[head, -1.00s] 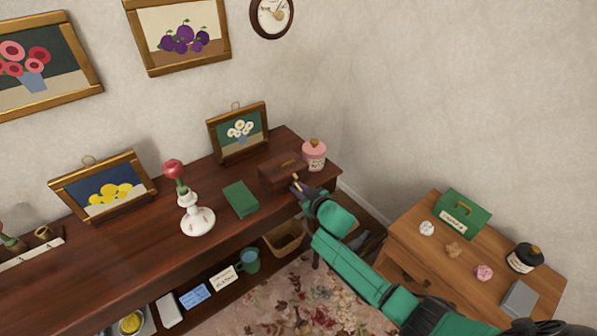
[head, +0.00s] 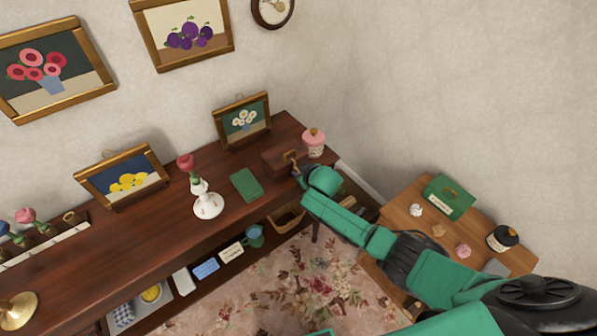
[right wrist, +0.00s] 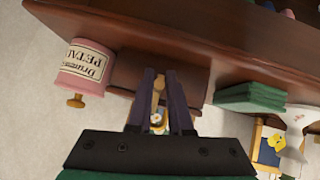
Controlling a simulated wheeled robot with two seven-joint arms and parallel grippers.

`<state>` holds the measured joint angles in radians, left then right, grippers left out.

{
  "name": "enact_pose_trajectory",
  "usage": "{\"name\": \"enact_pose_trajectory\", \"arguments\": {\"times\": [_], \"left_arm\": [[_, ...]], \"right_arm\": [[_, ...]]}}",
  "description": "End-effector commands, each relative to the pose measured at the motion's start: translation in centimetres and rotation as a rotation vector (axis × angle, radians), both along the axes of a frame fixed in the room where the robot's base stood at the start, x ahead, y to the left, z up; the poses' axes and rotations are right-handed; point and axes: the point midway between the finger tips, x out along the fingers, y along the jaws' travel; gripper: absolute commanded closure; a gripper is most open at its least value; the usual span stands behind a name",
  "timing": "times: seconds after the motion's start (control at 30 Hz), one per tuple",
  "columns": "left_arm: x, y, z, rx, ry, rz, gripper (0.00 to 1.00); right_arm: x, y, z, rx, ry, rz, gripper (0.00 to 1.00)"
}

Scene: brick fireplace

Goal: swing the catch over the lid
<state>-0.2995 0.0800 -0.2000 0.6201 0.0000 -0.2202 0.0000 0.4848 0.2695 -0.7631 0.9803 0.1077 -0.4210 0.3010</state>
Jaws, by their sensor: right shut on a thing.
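A small dark brown wooden box (head: 274,162) stands near the right end of the long dark shelf top. Its lid looks closed. A brass piece that looks like the catch (head: 290,156) shows at the box's right part, just above my right gripper (head: 296,171). In the right wrist view, the box (right wrist: 192,79) lies beyond my right gripper (right wrist: 159,76), and the brass catch (right wrist: 158,86) is between its fingers. The right gripper is shut on the catch, and its fingers hide part of it. My left gripper is not in view.
A pink jar (head: 314,144) stands close to the box's right side, and a green book (head: 246,185) lies to its left. A low wooden table (head: 399,225) with several small things is at the right.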

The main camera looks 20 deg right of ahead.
Motion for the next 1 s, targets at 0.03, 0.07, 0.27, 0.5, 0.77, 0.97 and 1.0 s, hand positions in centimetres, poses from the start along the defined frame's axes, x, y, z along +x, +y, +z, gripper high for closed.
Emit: {"name": "enact_pose_trajectory", "arguments": {"times": [0.03,0.07,0.27,0.5,0.77,0.97,1.0], "left_arm": [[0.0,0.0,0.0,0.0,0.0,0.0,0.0],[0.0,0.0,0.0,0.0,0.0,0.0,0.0],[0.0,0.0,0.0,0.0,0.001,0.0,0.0],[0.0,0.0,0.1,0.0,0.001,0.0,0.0],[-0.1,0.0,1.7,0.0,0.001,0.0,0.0],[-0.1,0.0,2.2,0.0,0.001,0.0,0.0],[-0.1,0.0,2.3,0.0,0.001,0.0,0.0]], "right_arm": [[0.2,-0.3,0.2,-0.004,-0.003,-0.004,1.0],[0.2,-0.3,0.2,-0.004,-0.003,-0.004,1.0],[0.1,-0.2,0.1,-0.003,-0.003,-0.002,0.56],[-0.1,-0.1,0.2,-0.001,-0.003,0.0,0.56],[-2.4,-0.7,2.5,0.0,-0.001,-0.001,0.56],[-5.4,-1.4,4.8,-0.003,-0.001,0.0,0.56],[-6.2,-1.5,5.5,-0.002,-0.001,-0.001,0.56]]}}
